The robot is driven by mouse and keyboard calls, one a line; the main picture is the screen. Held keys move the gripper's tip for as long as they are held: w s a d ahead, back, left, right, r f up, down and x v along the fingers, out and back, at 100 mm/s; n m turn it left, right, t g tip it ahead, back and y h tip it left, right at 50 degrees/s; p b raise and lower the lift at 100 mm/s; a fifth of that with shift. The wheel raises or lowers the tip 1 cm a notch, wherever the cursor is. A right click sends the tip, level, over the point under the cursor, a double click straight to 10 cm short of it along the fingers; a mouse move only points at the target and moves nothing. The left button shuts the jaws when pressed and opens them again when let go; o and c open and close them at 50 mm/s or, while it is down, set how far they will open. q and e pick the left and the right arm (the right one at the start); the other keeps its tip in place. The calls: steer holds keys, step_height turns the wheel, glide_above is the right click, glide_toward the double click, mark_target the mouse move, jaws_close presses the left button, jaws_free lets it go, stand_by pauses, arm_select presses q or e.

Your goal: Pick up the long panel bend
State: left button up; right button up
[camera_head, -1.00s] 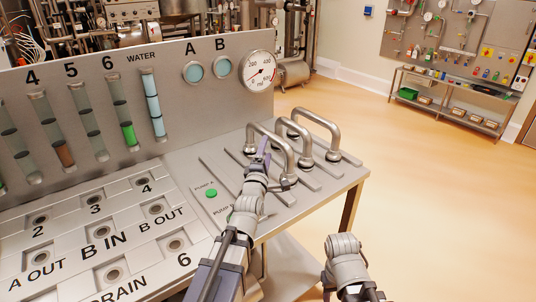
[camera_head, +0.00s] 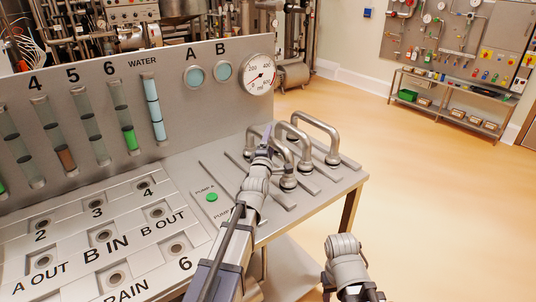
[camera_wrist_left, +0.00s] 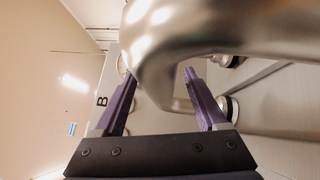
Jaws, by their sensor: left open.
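Several bent metal pipes stand on the slotted plate at the right of the steel panel. The rearmost bend (camera_head: 318,122) is an upright arch and looks widest; I cannot be sure which one is the long panel bend. My left gripper (camera_head: 268,134) is at the nearest bend (camera_head: 287,158), partly covering it. In the left wrist view, a shiny bend (camera_wrist_left: 220,28) fills the top, very close. The purple jaws of my left gripper (camera_wrist_left: 158,74) are apart, with part of this bend showing between them. Contact cannot be told. My right gripper is out of view.
The panel carries level tubes and a pressure gauge (camera_head: 258,74) behind the bends. A green button (camera_head: 212,197) and labelled ports lie to the left. The floor (camera_head: 440,200) right of the panel is clear. A shelf (camera_head: 455,105) stands by the far wall.

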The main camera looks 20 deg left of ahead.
arm_select(q)
jaws_close()
stand_by(0.6)
stand_by(0.8)
